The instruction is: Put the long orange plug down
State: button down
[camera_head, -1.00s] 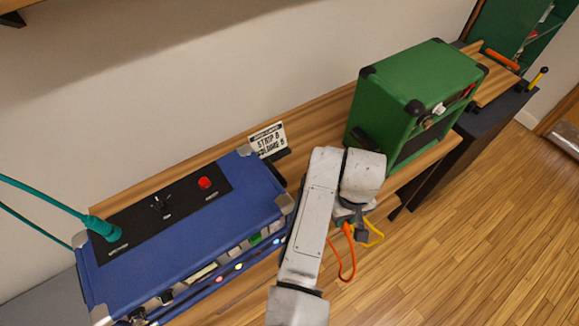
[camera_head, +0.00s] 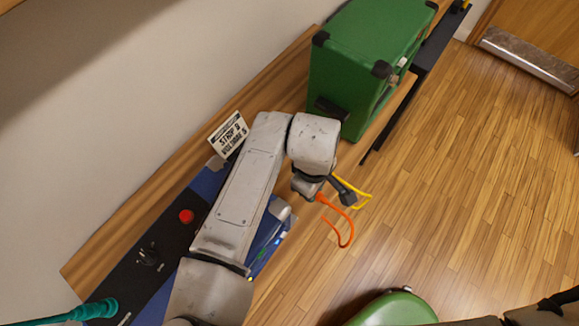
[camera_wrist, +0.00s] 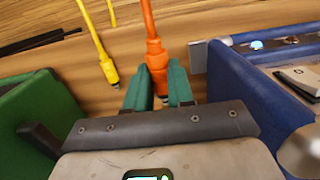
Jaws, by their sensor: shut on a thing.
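The long orange plug (camera_wrist: 155,48) is upright between the two green fingers of my gripper (camera_wrist: 160,85) in the wrist view. My gripper is shut on it, and its metal tip shows between the fingers. In the head view my gripper (camera_head: 310,187) is beside the green amp, with the orange cable (camera_head: 350,230) curling away from it over the floor side. Whether the tip touches the wood below cannot be told.
A yellow plug (camera_wrist: 107,68) is left of the orange one. The green amp (camera_head: 365,60) and blue amp (camera_wrist: 255,100) flank my gripper above the wooden bench (camera_head: 275,90). A sign (camera_head: 228,135) stands by the blue amp. A green rounded seat (camera_head: 395,307) is below.

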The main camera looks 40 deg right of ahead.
jog(key=w+f, duration=0.4)
jog(key=w, duration=0.1)
jog(key=w+d+f, duration=0.1)
jog(key=w+f, duration=0.1)
jog(key=shift+w+f+p, duration=0.25)
jog(key=shift+p, duration=0.05)
jog(key=shift+w+d+f, duration=0.15)
jog(key=shift+w+f, duration=0.4)
jog(key=shift+f, duration=0.1)
jog(key=shift+s+f+p, duration=0.1)
jog(key=shift+f+p, duration=0.2)
jog(key=shift+f, duration=1.1)
jog(key=shift+f, duration=0.35)
